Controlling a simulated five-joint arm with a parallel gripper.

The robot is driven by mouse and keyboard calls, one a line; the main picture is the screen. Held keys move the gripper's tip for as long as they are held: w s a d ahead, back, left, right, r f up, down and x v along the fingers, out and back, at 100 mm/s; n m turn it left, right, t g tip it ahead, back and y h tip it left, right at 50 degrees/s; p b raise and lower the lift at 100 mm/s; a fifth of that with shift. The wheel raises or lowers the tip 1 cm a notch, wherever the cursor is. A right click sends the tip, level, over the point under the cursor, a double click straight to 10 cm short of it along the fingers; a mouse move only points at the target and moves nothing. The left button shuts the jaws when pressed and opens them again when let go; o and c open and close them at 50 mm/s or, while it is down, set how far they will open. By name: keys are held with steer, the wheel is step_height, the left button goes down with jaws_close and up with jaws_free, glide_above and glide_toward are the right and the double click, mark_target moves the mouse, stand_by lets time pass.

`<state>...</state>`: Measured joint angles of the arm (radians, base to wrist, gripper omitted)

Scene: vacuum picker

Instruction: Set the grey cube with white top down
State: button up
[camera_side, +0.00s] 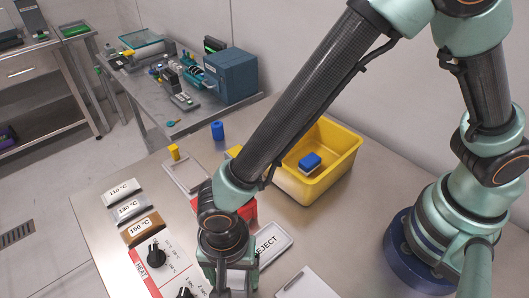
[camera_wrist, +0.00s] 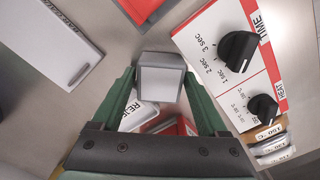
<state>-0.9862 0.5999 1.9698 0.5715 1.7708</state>
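The grey cube with white top (camera_wrist: 160,78) sits between the two fingertips of my gripper (camera_wrist: 158,82) in the wrist view. Both fingers meet its sides, so my gripper is shut on it. In the side view my gripper (camera_side: 230,280) points down at the lower edge, between the dial panel and the REJECT tray. The cube is mostly hidden there by the fingers and the frame edge. I cannot tell how far the cube is above the table.
A dial panel (camera_wrist: 222,75) lies right of the cube. The REJECT tray (camera_side: 272,243) and a red container (camera_side: 249,210) are close by. A yellow bin (camera_side: 341,165) holds a blue block (camera_side: 310,162). A white plate (camera_side: 307,286) lies at front. Labelled temperature blocks (camera_side: 130,208) stand left.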

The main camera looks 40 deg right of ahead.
mark_target(233, 277)
step_height(233, 277, up, 12)
steer(key=w+d+r+n+t+y, duration=0.1)
steer(key=w+d+r+n, duration=0.1)
steer(key=w+d+r, duration=0.5)
steer(key=d+r+n+t, duration=0.2)
steer(key=d+n, duration=0.1)
steer(key=d, duration=0.9)
steer(key=d+r+n+t+h, duration=0.1)
steer(key=d+r+n+t, duration=0.1)
steer(key=d, duration=1.1)
steer(key=shift+d+r+n+t, duration=0.3)
steer(key=shift+r+n, duration=0.25)
steer(key=shift+n, duration=0.45)
